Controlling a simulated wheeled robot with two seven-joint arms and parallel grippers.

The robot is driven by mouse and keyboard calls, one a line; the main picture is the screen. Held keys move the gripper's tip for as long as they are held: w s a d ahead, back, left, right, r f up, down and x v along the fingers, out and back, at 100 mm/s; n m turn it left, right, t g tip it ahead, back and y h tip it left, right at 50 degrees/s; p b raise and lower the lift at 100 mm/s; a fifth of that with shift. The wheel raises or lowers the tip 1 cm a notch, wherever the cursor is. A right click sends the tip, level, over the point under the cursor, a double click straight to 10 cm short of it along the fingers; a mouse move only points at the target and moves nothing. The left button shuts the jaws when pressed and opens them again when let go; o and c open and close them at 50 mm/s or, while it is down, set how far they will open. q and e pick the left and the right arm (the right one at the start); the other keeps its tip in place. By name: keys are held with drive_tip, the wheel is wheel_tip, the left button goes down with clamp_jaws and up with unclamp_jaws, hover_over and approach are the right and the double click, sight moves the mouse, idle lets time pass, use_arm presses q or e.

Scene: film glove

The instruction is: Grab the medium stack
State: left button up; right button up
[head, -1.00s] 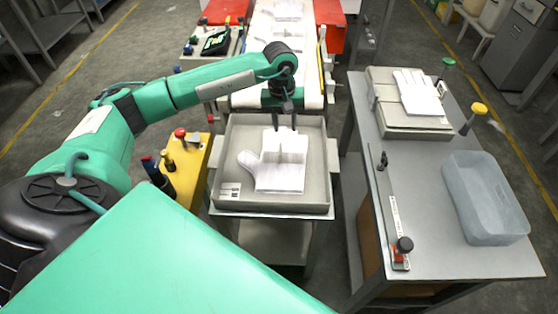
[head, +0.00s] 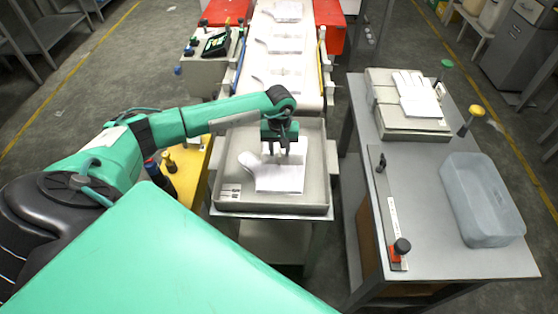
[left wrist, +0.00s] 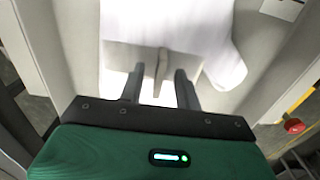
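A white glove-shaped stack (head: 280,180) lies in a grey tray (head: 228,145) on the middle stand, with its thumb side to the left. It also shows in the left wrist view (left wrist: 190,22), with a thin grey upright piece (left wrist: 160,68) at its near edge. My left gripper (head: 278,151) is over the far part of this stack. Its fingers (left wrist: 158,88) are apart, with the upright piece between them in the wrist view; I cannot tell whether they touch. Another white glove stack (head: 416,92) lies on a grey block on the right table. My right gripper is out of view.
A conveyor (head: 290,95) with several flat white gloves runs behind the tray. A yellow control box (head: 190,175) stands left of the tray.

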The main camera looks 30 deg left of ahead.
use_arm(q)
drive_tip(key=shift+f, duration=0.8)
clamp_jaws()
drive_tip(key=shift+r, duration=0.15)
